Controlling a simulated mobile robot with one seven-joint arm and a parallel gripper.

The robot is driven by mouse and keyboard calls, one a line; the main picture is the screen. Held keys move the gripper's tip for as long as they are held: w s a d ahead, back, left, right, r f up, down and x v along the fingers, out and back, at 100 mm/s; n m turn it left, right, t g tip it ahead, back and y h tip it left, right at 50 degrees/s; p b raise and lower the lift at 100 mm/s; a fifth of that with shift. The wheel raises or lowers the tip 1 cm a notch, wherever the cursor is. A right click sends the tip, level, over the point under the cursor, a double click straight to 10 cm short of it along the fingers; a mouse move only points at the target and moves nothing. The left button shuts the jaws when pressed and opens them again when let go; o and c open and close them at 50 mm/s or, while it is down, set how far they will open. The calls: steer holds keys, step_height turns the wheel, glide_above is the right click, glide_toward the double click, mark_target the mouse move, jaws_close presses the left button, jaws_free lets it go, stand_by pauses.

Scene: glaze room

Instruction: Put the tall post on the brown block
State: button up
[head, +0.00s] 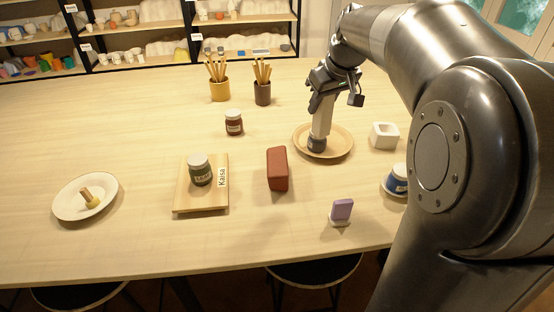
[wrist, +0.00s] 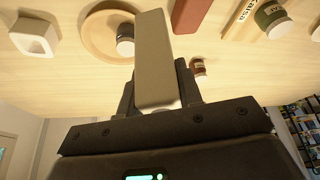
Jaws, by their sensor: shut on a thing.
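My gripper (head: 322,88) is shut on the tall post (head: 322,112), a pale grey-beige bar, and holds it nearly upright with a slight tilt. The post points away from my jaws in the wrist view (wrist: 153,60). Its lower end is over the round wooden plate (head: 340,150), in front of or just above a dark jar (head: 316,145); I cannot tell whether they touch. The brown block (head: 278,170), reddish brown, stands on the table left of the plate with nothing on it. Part of it shows at the top of the wrist view (wrist: 188,14).
A board (head: 180,208) marked "Kaisa" bears a green jar (head: 200,172) left of the block. A red-brown jar (head: 234,123) stands behind. A purple piece (head: 342,210) stands in front, and a white square pot (head: 384,135) at right. Bare table surrounds the block.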

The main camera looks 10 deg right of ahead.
steer(key=shift+s+a, duration=0.1)
steer(key=shift+s, duration=0.25)
steer(key=shift+a+f, duration=0.1)
steer(key=shift+a, duration=0.2)
steer(key=shift+w+a+f, duration=0.8)
steer(key=shift+a+f, duration=0.85)
steer(key=shift+f, duration=0.1)
steer(key=shift+w+a+f, duration=0.8)
steer(key=shift+a+f, duration=0.85)
steer(key=shift+f, duration=0.1)
steer(key=shift+w+a+f, duration=0.8)
steer(key=shift+a+f, duration=0.85)
steer(key=shift+f, duration=0.1)
steer(key=shift+f, duration=0.15)
steer(key=o, duration=1.1)
